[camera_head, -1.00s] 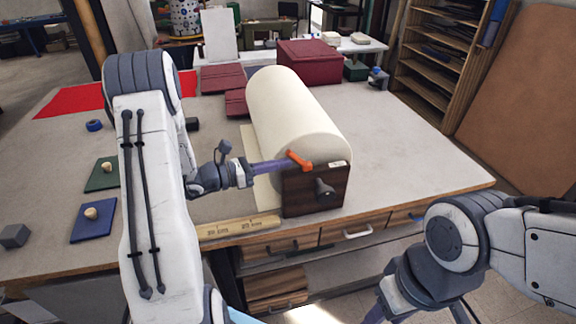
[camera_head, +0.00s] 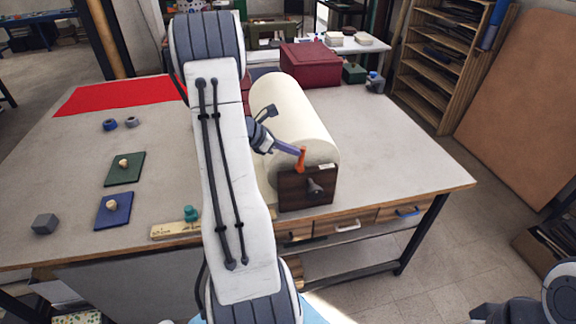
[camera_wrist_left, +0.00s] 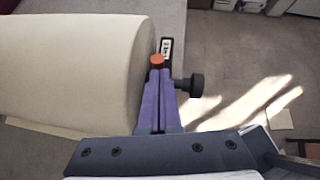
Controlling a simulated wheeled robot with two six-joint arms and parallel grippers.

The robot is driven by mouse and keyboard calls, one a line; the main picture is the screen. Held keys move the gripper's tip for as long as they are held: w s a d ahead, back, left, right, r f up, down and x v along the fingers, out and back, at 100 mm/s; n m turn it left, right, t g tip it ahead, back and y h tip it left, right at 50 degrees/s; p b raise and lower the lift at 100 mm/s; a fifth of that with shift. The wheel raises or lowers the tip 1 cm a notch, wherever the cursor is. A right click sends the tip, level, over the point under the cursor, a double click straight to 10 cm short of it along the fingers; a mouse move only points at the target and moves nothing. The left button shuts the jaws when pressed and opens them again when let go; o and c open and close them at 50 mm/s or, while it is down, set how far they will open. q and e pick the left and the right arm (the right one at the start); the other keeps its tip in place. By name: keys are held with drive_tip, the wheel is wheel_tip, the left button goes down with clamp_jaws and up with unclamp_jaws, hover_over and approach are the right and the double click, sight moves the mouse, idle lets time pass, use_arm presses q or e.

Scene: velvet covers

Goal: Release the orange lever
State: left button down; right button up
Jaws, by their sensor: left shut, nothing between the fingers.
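The orange lever (camera_head: 301,158) stands roughly upright at the top of the dark wooden end block (camera_head: 293,192) of the cream roll (camera_head: 291,112). My left gripper (camera_head: 294,150) is shut and empty, its purple fingers reaching the lever from the left. In the left wrist view, the orange lever (camera_wrist_left: 157,60) shows just past the tips of the closed fingers (camera_wrist_left: 157,76). They look to be touching or very close; I cannot tell which. A black knob (camera_wrist_left: 191,85) sticks out of the block beside them. My right gripper is out of view.
A wooden ruler strip (camera_head: 175,230) lies at the table's front edge. A green board (camera_head: 125,169) and a blue board (camera_head: 113,211) with pale knobs lie at left, by a grey cube (camera_head: 45,223).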

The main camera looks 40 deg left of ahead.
use_arm(q)
drive_tip(key=shift+w+d+r+b, duration=0.1)
drive_tip(key=shift+w+d+b, duration=0.4)
drive_tip(key=shift+w, duration=0.4)
drive_tip(key=shift+w+d+b, duration=0.4)
drive_tip(key=shift+w+d, duration=0.2)
drive_tip(key=shift+w, duration=0.25)
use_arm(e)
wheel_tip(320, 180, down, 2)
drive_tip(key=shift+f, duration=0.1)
use_arm(q)
drive_tip(key=shift+w+d+r, duration=0.1)
drive_tip(key=shift+w+d, duration=0.1)
drive_tip(key=shift+s+a+r, duration=0.15)
drive_tip(key=shift+r, duration=0.05)
drive_tip(key=s+r, duration=0.5)
drive_tip(key=r, duration=0.6)
drive_tip(key=shift+a+r, duration=0.3)
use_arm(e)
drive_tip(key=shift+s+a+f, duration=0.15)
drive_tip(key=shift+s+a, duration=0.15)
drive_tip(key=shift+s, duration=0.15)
